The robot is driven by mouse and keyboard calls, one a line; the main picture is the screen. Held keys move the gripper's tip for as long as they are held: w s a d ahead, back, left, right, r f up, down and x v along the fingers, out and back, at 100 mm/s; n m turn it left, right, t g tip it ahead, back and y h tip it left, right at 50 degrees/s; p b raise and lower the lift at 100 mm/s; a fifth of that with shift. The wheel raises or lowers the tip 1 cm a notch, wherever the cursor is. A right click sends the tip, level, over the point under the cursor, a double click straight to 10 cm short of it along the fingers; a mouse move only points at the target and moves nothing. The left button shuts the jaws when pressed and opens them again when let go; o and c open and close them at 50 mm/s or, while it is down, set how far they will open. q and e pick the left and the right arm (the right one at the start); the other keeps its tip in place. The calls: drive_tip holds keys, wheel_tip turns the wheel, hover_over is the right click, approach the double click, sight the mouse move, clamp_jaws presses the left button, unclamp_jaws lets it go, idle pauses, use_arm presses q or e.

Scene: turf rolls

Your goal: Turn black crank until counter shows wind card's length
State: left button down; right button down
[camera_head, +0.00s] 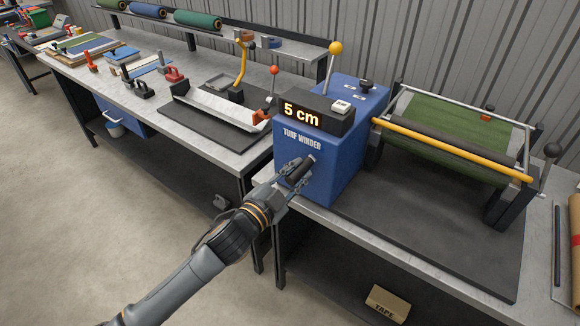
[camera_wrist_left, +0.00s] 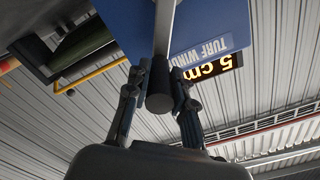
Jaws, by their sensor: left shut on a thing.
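The blue turf winder (camera_head: 322,165) stands on the bench, with a lit counter (camera_head: 302,115) on its top front reading "5 cm". The black crank grip (camera_head: 301,170) sticks out from the winder's front, below the lettering. My left gripper (camera_head: 293,177) is shut on the crank grip. In the left wrist view the black grip (camera_wrist_left: 159,102) sits between the two fingers, at the end of a grey crank arm (camera_wrist_left: 164,30). The counter also shows upside down there (camera_wrist_left: 212,69). I cannot make out a wind card with a length. My right gripper is not in view.
Right of the winder, green turf (camera_head: 438,125) lies in a roller frame with a yellow bar (camera_head: 450,148). A yellow-knobbed lever (camera_head: 335,48) rises from the winder. The left bench (camera_head: 160,62) holds tools; a TAPE box (camera_head: 387,303) lies below.

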use_arm(q)
drive_tip(key=s+d+f+m+b, duration=0.25)
drive_tip(key=f+m+b, duration=0.25)
drive_tip(key=f+m, duration=0.85)
drive_tip(key=w+a+f+m+b, duration=0.2)
drive_tip(key=w+a+m+b, duration=0.2)
drive_tip(key=m, duration=1.2)
drive_tip(key=shift+w+a+f, duration=0.35)
drive_tip(key=shift+w+a, duration=0.15)
drive_tip(key=shift+a, duration=0.5)
